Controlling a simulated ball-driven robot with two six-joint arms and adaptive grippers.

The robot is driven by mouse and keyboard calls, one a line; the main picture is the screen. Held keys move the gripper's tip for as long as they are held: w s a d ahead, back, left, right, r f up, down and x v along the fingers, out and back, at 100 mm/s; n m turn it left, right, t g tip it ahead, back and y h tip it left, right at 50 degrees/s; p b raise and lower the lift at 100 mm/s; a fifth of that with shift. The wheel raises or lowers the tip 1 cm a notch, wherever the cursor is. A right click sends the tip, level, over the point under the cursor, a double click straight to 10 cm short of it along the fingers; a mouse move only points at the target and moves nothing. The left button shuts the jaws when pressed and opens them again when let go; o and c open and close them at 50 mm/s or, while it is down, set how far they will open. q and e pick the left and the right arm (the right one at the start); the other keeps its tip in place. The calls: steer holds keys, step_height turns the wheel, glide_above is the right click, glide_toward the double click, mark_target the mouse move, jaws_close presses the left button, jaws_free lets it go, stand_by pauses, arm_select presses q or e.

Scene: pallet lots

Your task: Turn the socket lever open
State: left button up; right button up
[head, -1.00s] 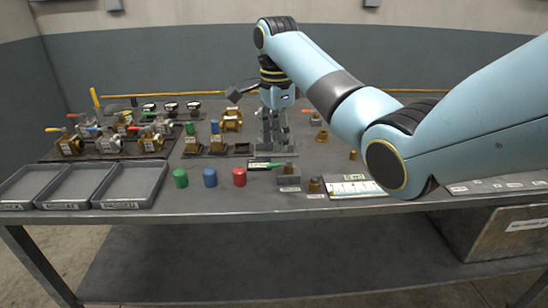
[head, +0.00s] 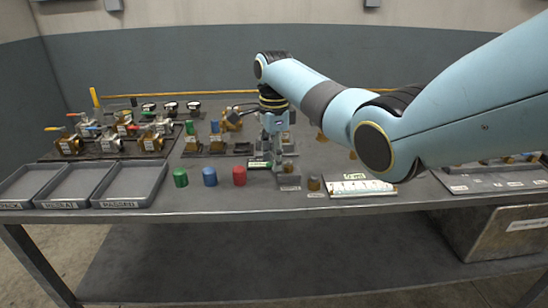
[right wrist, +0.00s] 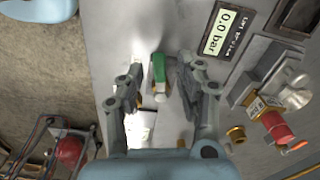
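The socket lever, with a green grip (right wrist: 158,68), shows in the right wrist view, with a bright metal piece just below it. In the head view I cannot make the lever out clearly; my right gripper (head: 277,160) covers that spot. The grey socket block (head: 289,181) stands near the front of the bench, just below the gripper. In the right wrist view my right gripper (right wrist: 158,88) is open, one finger on each side of the lever with a gap to both. Contact is not visible. My left gripper is not in view.
A display reading 0.0 bar (right wrist: 217,33) lies beside the lever. Green (head: 180,177), blue (head: 209,176) and red (head: 239,175) caps stand to the left. Grey trays (head: 130,183) are at the far left. A white labelled plate (head: 362,188) lies to the right.

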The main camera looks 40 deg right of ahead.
steer(key=shift+c, duration=0.4)
jaws_close()
